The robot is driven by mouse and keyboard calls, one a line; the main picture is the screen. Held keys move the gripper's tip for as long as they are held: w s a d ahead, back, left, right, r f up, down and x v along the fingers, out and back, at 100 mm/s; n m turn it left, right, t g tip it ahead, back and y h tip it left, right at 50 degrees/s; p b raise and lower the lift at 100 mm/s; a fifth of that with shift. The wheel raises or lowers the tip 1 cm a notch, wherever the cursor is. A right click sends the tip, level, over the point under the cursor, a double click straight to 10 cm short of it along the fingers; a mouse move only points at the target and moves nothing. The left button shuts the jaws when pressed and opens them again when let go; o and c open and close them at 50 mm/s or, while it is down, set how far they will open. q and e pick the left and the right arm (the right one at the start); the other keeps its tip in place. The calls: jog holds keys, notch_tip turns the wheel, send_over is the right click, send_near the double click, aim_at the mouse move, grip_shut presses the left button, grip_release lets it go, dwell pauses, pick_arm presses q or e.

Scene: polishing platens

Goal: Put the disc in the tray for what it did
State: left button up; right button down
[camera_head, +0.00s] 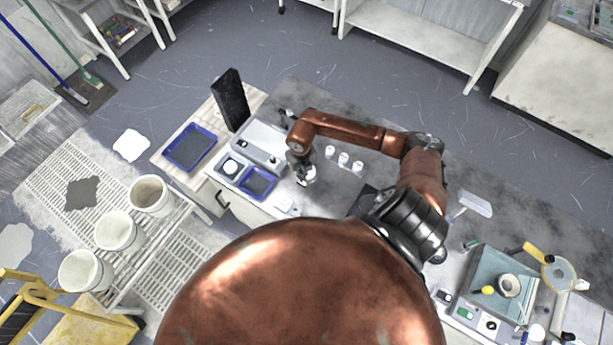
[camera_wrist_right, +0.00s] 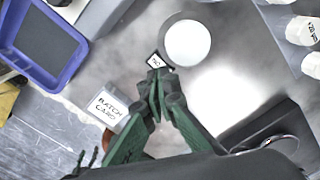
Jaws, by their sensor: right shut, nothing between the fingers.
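A round white disc (camera_wrist_right: 188,42) lies on the grey worktop in the right wrist view. My right gripper (camera_wrist_right: 158,78) has its green fingertips together, just beside the disc, with nothing between them. In the head view the right gripper (camera_head: 305,177) is low over the bench, and it partly hides the disc. A small blue tray (camera_head: 257,183) with a dark floor stands left of it; a blue tray (camera_wrist_right: 45,45) also shows in the wrist view, empty where visible. A larger blue tray (camera_head: 190,147) sits farther left and looks empty. My left gripper is not in view.
A small dark-edged tag (camera_wrist_right: 155,61) and a batch card (camera_wrist_right: 102,105) lie near the fingers. Small white containers (camera_head: 343,158) stand right of the gripper. A tall black block (camera_head: 231,98) stands behind the trays. A machine (camera_head: 505,285) occupies the right bench.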

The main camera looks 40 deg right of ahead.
jog(key=shift+f+b, duration=1.25)
jog(key=shift+f, duration=0.55)
jog(key=shift+r, duration=0.15)
jog(key=shift+r+p, duration=2.2)
jog(key=shift+r, duration=0.75)
jog(key=shift+f, duration=0.1)
